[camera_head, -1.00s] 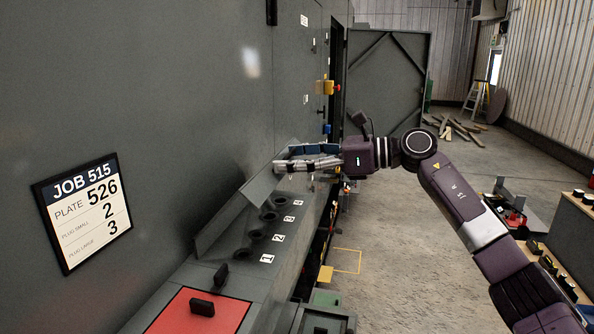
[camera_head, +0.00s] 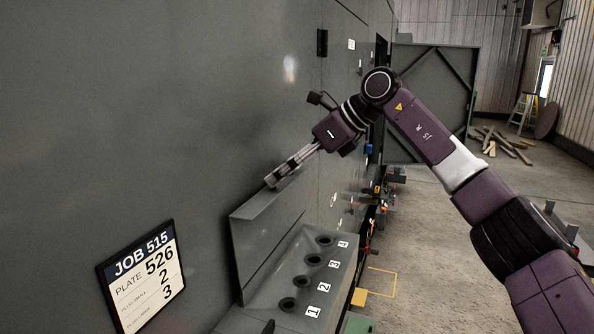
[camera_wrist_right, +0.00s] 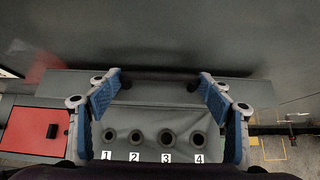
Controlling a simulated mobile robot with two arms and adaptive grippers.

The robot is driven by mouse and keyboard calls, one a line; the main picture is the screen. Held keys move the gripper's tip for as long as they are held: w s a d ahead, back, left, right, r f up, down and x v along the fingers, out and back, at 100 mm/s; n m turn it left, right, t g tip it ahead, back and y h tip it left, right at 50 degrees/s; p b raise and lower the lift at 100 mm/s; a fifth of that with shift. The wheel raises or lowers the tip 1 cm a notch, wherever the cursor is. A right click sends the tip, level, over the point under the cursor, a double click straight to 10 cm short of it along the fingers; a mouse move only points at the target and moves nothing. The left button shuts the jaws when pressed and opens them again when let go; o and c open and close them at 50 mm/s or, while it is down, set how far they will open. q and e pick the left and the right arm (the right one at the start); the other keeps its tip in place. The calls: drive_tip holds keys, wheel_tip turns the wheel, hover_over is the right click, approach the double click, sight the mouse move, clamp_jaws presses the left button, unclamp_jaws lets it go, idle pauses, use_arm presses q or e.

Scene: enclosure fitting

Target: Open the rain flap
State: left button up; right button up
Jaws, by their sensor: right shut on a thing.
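The rain flap (camera_head: 262,203) is a grey sheet panel on the grey wall, raised above a sloped plate (camera_head: 265,291) with a row of round dark holes and numbered labels. The holes are uncovered. My right gripper (camera_head: 273,181) is at the flap's upper edge, its fingers pointing down and left. In the right wrist view my right gripper (camera_wrist_right: 161,82) has its blue-padded fingers either side of a dark bar-like edge (camera_wrist_right: 160,74). The plate (camera_wrist_right: 150,118) lies below it, with holes in view. My left gripper is not in view.
A job board (camera_head: 142,277) hangs on the wall at lower left. A red panel with a black knob (camera_wrist_right: 35,130) is left of the plate in the right wrist view. An open cabinet door (camera_head: 432,95) stands further back. The floor to the right (camera_head: 420,235) is mostly clear.

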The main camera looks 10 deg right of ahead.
drive_tip(key=shift+w+a+r+h, duration=0.25)
drive_tip(key=shift+w+a+h, duration=0.15)
drive_tip(key=shift+a, duration=0.05)
idle(0.4)
drive_tip(key=o, duration=1.3)
drive_tip(key=shift+o, duration=0.4)
drive_tip(key=shift+w+a+f+g, duration=0.1)
drive_tip(key=shift+f+g, duration=0.05)
drive_tip(key=shift+g, duration=0.15)
drive_tip(key=v, duration=1.2)
